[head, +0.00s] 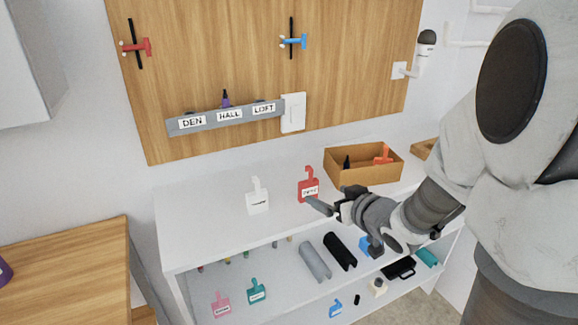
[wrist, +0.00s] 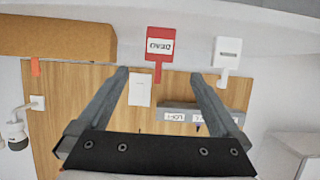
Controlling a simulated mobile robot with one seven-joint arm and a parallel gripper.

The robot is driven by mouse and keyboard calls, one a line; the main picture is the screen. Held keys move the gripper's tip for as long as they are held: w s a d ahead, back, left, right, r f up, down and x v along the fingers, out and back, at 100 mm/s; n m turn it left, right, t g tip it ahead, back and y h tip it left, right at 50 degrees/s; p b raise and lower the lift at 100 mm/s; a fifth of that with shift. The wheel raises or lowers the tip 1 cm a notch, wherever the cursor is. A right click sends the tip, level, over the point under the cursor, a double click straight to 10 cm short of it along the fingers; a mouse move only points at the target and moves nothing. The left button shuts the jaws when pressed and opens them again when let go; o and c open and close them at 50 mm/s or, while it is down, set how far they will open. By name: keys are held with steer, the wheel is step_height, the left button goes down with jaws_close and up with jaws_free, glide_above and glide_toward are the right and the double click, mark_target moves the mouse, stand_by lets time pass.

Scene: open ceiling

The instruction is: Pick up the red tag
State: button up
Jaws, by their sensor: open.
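The red tag (head: 307,187) has a hooked top and a white label. It is at the white shelf unit's top surface, left of the cardboard box. In the wrist view the red tag (wrist: 160,47) appears upside down, its narrow end between my fingertips in the picture. My gripper (head: 326,205) is beside the tag, to its lower right in the head view. In the wrist view my gripper (wrist: 160,75) has its fingers wide apart with nothing held. I cannot tell whether the tag lies within the fingers' reach.
A white tag (head: 258,196) is left of the red one. A cardboard box (head: 372,175) holding a red item and a dark item is to the right. A wooden board (head: 220,70) with a grey labelled rack (head: 205,122) is behind. Several items lie on the lower shelf.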

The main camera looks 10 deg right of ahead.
mark_target(310, 187)
steer(key=b+x, duration=0.2)
steer(key=x, duration=1)
steer(key=shift+w+d+f, duration=0.1)
steer(key=shift+w+f, duration=0.05)
steer(key=shift+f, duration=0.1)
steer(key=c, duration=1.4)
steer(key=shift+r, duration=0.15)
